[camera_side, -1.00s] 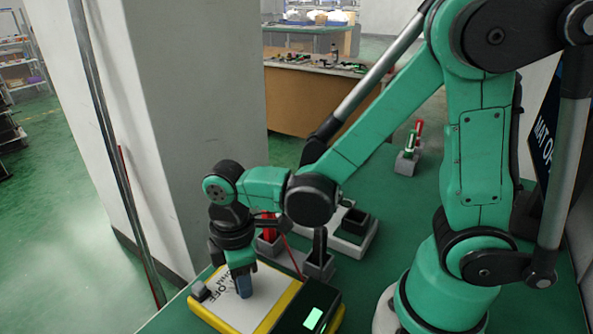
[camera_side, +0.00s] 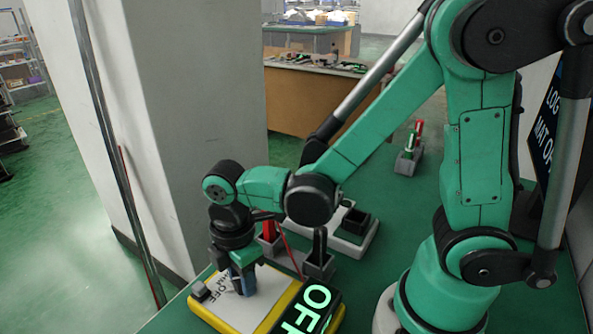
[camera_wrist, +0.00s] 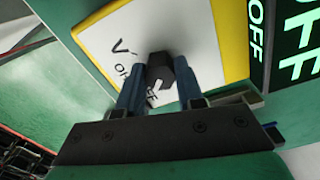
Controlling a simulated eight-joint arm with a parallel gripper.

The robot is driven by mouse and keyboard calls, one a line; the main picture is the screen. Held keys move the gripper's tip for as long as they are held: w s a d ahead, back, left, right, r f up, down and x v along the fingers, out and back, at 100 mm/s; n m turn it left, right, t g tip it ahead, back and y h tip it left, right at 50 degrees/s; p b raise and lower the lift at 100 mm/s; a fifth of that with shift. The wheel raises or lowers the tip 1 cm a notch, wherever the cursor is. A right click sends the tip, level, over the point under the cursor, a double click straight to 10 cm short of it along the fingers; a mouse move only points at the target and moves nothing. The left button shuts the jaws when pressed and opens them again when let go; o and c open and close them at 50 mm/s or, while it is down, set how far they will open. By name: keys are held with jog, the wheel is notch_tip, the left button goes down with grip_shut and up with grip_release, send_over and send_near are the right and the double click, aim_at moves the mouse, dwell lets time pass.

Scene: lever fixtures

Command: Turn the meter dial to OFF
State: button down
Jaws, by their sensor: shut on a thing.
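The meter (camera_side: 222,310) is a yellow box with a white face, lying on the green bench at the bottom of the side view; its white face (camera_wrist: 205,25) fills the upper middle of the wrist view. Its black display (camera_side: 312,305) shows green letters reading OFF, and part of it shows in the wrist view (camera_wrist: 300,45). The dial (camera_wrist: 160,70) is a dark knob with a white pointer mark. My gripper (camera_wrist: 160,85) has its blue fingers on both sides of the dial, shut on it. In the side view my gripper (camera_side: 243,283) points down at the face and hides the dial.
Fixtures with a red lever (camera_side: 269,230) and a dark lever (camera_side: 319,245) stand close behind the meter. A grey pillar (camera_side: 200,120) rises behind the bench.

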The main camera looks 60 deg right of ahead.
jog(key=c, duration=0.6)
grip_release()
jog(key=shift+o, duration=0.2)
jog(key=shift+r, duration=2.8)
jog(key=d+r+m+t, duration=0.4)
jog(key=d+m+t, duration=0.3)
jog(key=m, duration=0.8)
jog(key=shift+d+r, duration=0.15)
jog(key=shift+d, duration=0.6)
